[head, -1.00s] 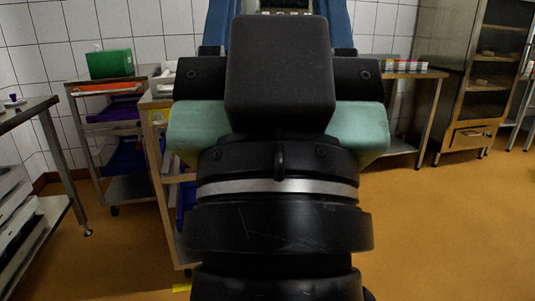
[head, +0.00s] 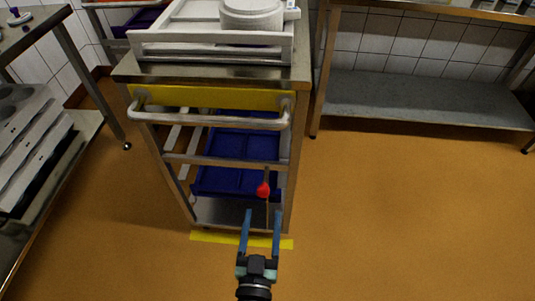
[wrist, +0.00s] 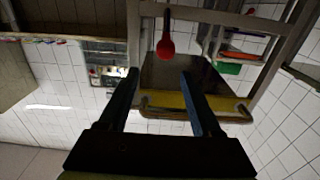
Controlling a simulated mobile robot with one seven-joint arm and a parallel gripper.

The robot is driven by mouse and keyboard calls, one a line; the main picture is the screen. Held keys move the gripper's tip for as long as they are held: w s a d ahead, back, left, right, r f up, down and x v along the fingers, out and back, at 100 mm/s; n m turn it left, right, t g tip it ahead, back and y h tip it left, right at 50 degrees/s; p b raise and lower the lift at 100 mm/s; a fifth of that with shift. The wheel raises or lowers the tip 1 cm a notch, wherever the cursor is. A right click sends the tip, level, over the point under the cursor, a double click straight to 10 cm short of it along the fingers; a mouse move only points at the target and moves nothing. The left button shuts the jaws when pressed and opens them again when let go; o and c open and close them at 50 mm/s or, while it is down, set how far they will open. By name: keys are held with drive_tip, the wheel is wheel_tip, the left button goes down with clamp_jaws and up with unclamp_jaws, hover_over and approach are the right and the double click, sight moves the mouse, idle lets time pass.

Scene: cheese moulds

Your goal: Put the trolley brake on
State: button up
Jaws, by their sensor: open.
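The trolley (head: 210,72) stands ahead of me in the head view, a steel frame with a yellow band and a push handle (head: 205,118). A red knob (head: 263,189) on a thin upright rod, apparently the brake lever, is at its lower right front. The knob also shows in the wrist view (wrist: 166,46), just beyond the fingertips. My gripper (head: 262,213) is open, its two blue fingers pointing at the trolley just below the knob in the picture. It shows empty in the wrist view (wrist: 160,74). I cannot tell whether a finger touches the rod.
Blue trays (head: 238,180) sit on the trolley's lower levels. A white tray (head: 210,42) with round white moulds (head: 252,14) is on top. A yellow strip (head: 240,240) marks the floor. A steel table (head: 32,32) stands left, a shelved bench (head: 430,98) right. Floor at right is clear.

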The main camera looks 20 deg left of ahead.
sight(264, 184)
drive_tip(key=x, duration=0.3)
drive_tip(key=f+b+x, duration=0.1)
drive_tip(key=x, duration=0.3)
drive_tip(key=b+x, duration=0.1)
drive_tip(key=x, duration=0.3)
drive_tip(key=shift+w+a+f, duration=0.1)
drive_tip(key=shift+a+f, duration=0.2)
drive_tip(key=shift+a, duration=0.15)
drive_tip(key=shift+c, duration=0.3)
clamp_jaws()
idle(0.8)
